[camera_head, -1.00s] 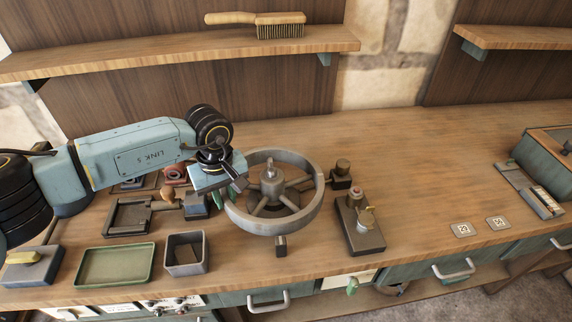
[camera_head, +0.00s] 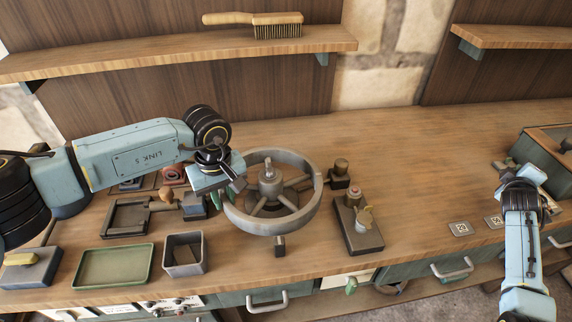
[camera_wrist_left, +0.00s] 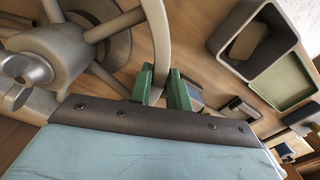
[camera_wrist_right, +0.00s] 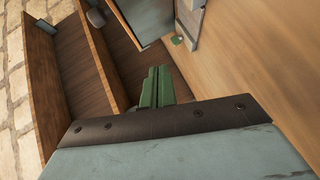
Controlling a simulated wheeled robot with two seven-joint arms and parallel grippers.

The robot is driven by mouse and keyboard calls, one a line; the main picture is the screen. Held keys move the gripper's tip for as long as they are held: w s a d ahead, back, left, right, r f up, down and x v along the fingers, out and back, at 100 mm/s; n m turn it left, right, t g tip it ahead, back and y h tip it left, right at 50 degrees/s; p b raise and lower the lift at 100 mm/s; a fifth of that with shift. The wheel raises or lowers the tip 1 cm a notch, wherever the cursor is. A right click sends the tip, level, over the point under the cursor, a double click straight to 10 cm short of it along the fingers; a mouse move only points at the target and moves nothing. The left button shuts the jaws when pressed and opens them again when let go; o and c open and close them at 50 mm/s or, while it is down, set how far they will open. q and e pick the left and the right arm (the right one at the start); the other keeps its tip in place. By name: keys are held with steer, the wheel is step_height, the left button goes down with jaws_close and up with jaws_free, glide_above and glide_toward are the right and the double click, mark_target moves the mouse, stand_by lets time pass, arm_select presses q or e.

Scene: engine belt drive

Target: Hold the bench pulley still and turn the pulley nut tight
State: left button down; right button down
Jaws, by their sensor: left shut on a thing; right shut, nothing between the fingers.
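The bench pulley (camera_head: 262,227) is a grey spoked wheel standing on the bench. Its hub (camera_head: 270,188) carries a pale nut or stud (camera_head: 268,170) on top; the hub also shows in the left wrist view (camera_wrist_left: 32,68). My left gripper (camera_wrist_left: 160,78) is shut on the pulley rim (camera_wrist_left: 157,35), with a green finger on each side. In the head view it sits at the rim's left side. My right gripper (camera_wrist_right: 157,80) is shut and empty, its green fingers together. In the head view its arm (camera_head: 523,235) is at the far right, well away from the pulley.
Right of the pulley stands a dark block with small parts (camera_head: 357,228). Left are a green tray (camera_head: 112,267), an open grey box (camera_head: 185,268) and dark fixtures (camera_head: 128,216). A teal box (camera_head: 545,160) lies beyond my right arm. The bench between pulley and right arm is mostly clear.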

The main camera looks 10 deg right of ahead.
steer(key=w+a+m+y, duration=0.1)
steer(key=w+a, duration=0.2)
steer(key=w+a+m+y, duration=0.2)
steer(key=w+a, duration=0.1)
steer(key=a, duration=0.1)
steer(key=w+a+m+y, duration=0.2)
steer(key=w+a, duration=0.1)
steer(key=shift+w+a, duration=0.2)
steer(key=shift+a, duration=0.1)
steer(key=w+a+r+m+g+y, duration=0.15)
steer(key=a+y, duration=0.25)
steer(key=a, duration=0.6)
steer(key=w+a+r+g+y, duration=0.1)
steer(key=w+a+r+y, duration=0.2)
steer(key=a, duration=0.6)
steer(key=a+r+m+g+y, duration=0.15)
steer(key=a+y, duration=0.35)
steer(key=a, duration=0.5)
steer(key=s+a+r+n+g+y, duration=0.1)
steer(key=s+a+r+g+y, duration=0.15)
steer(key=s+a, duration=0.2)
steer(key=s+a+r+n+g+y, duration=0.1)
steer(key=s+a+r+g, duration=0.25)
steer(key=a, duration=0.25)
glide_toward(270, 169)
steer(key=shift+s+a+f, duration=0.9)
steer(key=shift+a+f, duration=1)
steer(key=shift+f, duration=0.4)
